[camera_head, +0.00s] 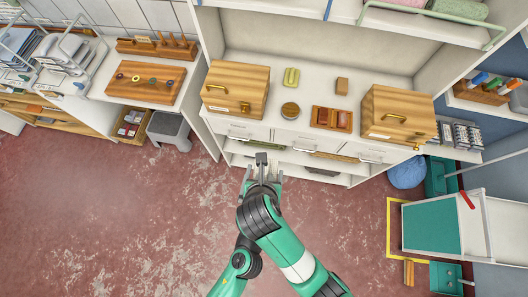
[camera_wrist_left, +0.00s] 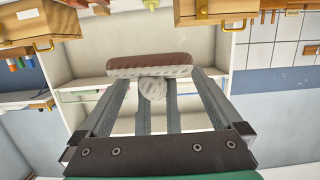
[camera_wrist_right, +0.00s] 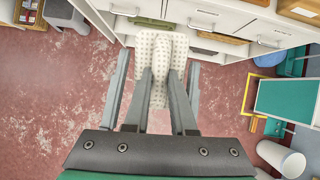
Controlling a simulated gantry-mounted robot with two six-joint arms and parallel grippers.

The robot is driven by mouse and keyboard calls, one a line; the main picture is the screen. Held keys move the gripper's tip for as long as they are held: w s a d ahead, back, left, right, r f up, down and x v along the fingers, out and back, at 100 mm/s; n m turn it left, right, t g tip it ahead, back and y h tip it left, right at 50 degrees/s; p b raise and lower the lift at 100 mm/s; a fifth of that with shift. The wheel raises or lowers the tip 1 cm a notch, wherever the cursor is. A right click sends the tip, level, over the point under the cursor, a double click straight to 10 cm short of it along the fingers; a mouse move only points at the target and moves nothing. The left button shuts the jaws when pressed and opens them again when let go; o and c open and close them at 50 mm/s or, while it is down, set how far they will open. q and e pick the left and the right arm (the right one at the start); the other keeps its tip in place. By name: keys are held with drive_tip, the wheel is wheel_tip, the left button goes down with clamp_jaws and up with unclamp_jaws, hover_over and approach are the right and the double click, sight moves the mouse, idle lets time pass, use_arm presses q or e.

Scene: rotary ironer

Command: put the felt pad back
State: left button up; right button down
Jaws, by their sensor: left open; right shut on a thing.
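A pale dotted pad (camera_wrist_right: 153,52) with a rounded pale grip shows between the fingers of my right gripper (camera_wrist_right: 160,78), which is shut on it. In the left wrist view the pad (camera_wrist_left: 150,65) appears edge-on, with a brown face above a pale body and the round end of the grip below. My left gripper (camera_wrist_left: 158,80) is open, its fingers spread to either side of the pad. In the head view the grippers (camera_head: 262,172) meet near the middle, in front of the counter. The pad is hard to make out there.
Drawers and open shelves lie below. The red floor at left is clear.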

use_arm(q)
drive_tip(key=shift+w+d, duration=0.1)
drive_tip(key=shift+w, duration=0.1)
drive_tip(key=c, duration=1)
use_arm(e)
drive_tip(key=c, duration=0.7)
unclamp_jaws()
drive_tip(key=shift+o, duration=0.2)
